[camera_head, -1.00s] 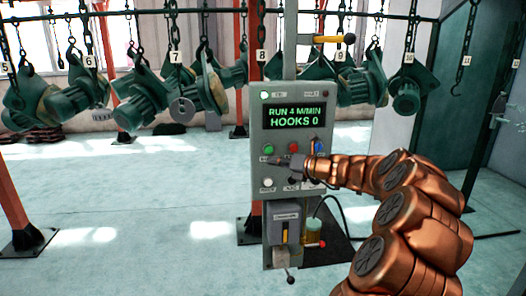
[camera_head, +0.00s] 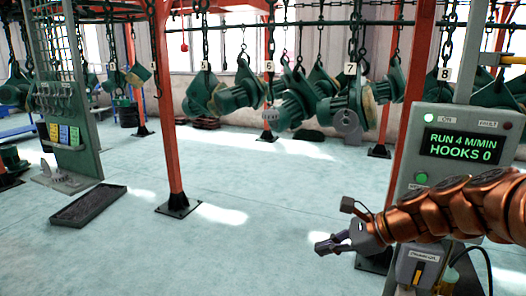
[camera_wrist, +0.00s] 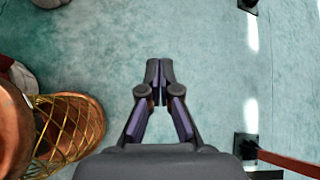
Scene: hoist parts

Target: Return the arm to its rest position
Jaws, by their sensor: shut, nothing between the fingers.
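My copper-coloured arm (camera_head: 455,208) reaches in from the right edge of the head view, in front of the grey control panel. My gripper (camera_head: 333,243) is left of the panel, clear of it, and holds nothing. In the wrist view the two fingers of my gripper (camera_wrist: 159,75) meet at the tips over bare floor. The control panel (camera_head: 408,172) has a screen (camera_head: 462,147) reading "RUN 4 M/MIN HOOKS 0" and a lit green button (camera_head: 421,179). My arm hides much of the panel's lower part.
Green hoist parts (camera_head: 238,95) hang on chains from an overhead rail. A red post (camera_head: 167,110) stands left of centre. A dark tray (camera_head: 88,205) lies on the floor near a green tool board (camera_head: 66,90). The floor between post and panel is clear.

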